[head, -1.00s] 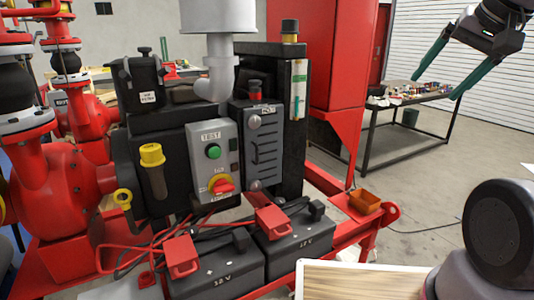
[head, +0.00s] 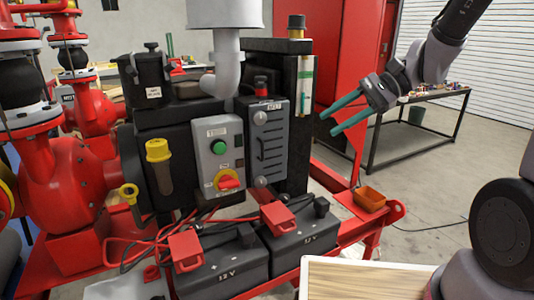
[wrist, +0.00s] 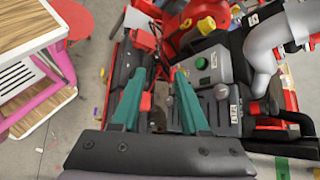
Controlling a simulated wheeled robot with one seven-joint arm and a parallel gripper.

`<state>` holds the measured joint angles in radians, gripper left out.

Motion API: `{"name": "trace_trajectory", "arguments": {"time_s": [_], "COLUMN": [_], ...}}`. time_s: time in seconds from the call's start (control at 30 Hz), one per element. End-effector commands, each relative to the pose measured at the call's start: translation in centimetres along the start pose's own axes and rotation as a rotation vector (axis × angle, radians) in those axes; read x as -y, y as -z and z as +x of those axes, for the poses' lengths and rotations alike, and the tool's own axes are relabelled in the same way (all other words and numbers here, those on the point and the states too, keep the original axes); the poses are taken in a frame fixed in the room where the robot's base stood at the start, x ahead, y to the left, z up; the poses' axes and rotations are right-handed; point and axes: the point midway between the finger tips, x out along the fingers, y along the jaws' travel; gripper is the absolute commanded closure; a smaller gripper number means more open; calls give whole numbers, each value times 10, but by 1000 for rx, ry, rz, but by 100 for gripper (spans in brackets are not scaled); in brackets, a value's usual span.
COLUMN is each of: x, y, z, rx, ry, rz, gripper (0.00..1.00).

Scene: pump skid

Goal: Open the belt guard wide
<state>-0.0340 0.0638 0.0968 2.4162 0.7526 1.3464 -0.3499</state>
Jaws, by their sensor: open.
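The belt guard (head: 269,145) looks to be the dark grey slotted panel with a round knob at its top and bottom, on the engine's front right of the grey test box (head: 219,155). It appears shut, flat against the black housing. It also shows in the wrist view (wrist: 218,105), partly behind a finger. My gripper (head: 328,124) is open and empty, to the right of the guard and apart from it. Its two green fingers point left toward the engine. In the wrist view, my gripper (wrist: 158,75) has nothing between its fingertips.
Two black batteries (head: 222,265) with red clamps and cables sit below the guard. A red upright panel (head: 347,80) stands behind my gripper. An orange bin (head: 370,198) sits on the red frame. A wooden-topped surface (head: 365,280) is in front. A workbench (head: 420,115) stands behind.

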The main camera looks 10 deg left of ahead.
Motion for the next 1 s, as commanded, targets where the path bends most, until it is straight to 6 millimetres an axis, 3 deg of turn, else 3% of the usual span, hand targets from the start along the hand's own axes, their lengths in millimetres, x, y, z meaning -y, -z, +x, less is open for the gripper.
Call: {"name": "trace_trajectory", "arguments": {"time_s": [0.1, 0.27, 0.4, 0.7, 0.83, 1.0], "x": [15, 36, 47, 39, 34, 42], "y": [17, 48, 86, 167, 182, 183], "z": [30, 64, 93, 138, 145, 155], "rx": [139, 281, 362, 394, 386, 384], "ry": [92, 244, 391, 648, 691, 699], "rz": [141, 331, 505, 793, 837, 842], "gripper": [55, 55, 55, 55, 55, 55]}}
